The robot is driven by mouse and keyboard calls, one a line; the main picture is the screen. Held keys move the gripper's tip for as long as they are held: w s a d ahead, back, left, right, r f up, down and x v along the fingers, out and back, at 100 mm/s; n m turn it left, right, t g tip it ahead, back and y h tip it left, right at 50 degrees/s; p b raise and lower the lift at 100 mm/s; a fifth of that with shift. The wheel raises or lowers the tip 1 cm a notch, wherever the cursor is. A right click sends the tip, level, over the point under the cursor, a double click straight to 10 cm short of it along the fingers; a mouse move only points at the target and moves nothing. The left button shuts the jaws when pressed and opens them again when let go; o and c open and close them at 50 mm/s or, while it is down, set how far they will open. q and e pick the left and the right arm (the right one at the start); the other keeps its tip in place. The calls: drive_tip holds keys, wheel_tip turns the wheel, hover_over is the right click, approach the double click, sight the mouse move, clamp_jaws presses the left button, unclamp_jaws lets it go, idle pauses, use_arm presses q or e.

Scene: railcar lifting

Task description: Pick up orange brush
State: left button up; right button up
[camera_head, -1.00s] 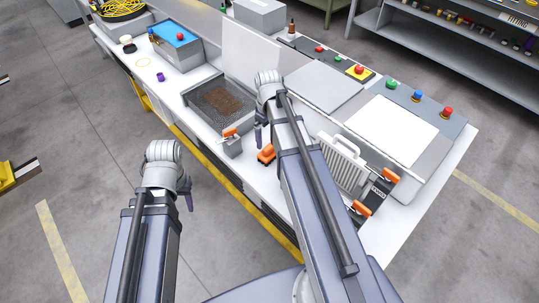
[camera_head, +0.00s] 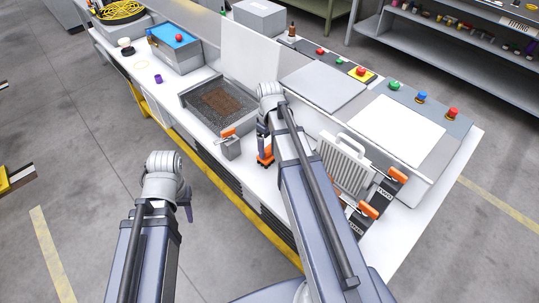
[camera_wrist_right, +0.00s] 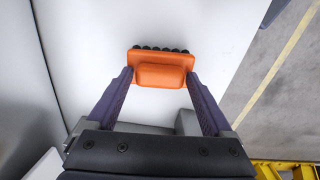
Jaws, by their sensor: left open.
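The orange brush (camera_wrist_right: 163,66) lies on the white bench top, with a row of dark bristle tufts along its far edge in the right wrist view. It also shows in the head view (camera_head: 265,156), partly hidden by my right gripper (camera_head: 264,145). The fingers of my right gripper (camera_wrist_right: 160,78) stand apart, one on each side of the brush. I cannot tell whether they touch it. My left gripper (camera_head: 188,212) is open and empty, over the floor in front of the bench, far from the brush.
A small grey block with an orange-topped part (camera_head: 231,147) stands left of the brush. A grey tray with brown material (camera_head: 194,92) lies behind it. An upright ribbed plate (camera_head: 345,163) and orange-handled items (camera_head: 368,211) stand to the right.

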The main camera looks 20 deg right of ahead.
sight(270, 147)
drive_tip(key=c, duration=1.1)
drive_tip(key=shift+r, duration=0.1)
wheel_tip(270, 147, up, 10)
drive_tip(key=p, duration=1)
drive_tip(key=o, duration=0.9)
drive_tip(key=c, duration=0.6)
drive_tip(key=shift+c, duration=0.2)
